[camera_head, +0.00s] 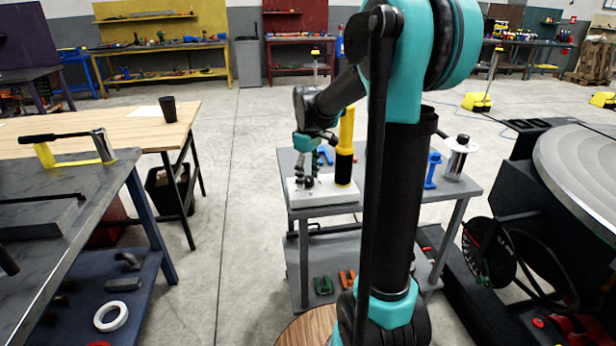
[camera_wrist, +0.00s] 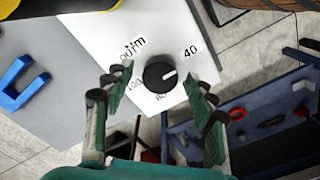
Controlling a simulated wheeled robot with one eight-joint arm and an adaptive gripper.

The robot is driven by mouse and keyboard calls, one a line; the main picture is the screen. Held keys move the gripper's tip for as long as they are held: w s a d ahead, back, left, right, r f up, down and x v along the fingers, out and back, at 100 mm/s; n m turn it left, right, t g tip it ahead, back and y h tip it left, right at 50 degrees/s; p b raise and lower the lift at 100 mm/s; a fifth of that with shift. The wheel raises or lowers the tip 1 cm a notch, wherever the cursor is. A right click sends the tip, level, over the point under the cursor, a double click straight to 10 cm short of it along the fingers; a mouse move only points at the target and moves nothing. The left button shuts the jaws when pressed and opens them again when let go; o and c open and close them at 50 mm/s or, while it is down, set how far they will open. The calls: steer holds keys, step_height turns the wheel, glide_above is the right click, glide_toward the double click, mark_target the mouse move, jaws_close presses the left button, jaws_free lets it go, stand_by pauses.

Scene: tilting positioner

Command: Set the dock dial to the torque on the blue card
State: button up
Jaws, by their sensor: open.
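The dock is a white block (camera_head: 325,195) on a grey cart; its white face (camera_wrist: 105,30) fills the middle of the wrist view. The dock dial (camera_wrist: 160,75) is a round black knob with a white pointer line, directed right and slightly up, towards the printed 40. "Nm" and other numbers, partly hidden or hard to read, surround it. My gripper (camera_wrist: 154,80) is open, its fingers on either side of the knob with visible gaps. In the head view my gripper (camera_head: 306,180) is over the block's left part. I cannot make out a blue card.
A yellow and black tool (camera_head: 346,150) stands upright at the block. A wooden table (camera_head: 100,125) is left.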

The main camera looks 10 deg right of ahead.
steer(key=c, duration=1.2)
steer(key=shift+o, duration=0.2)
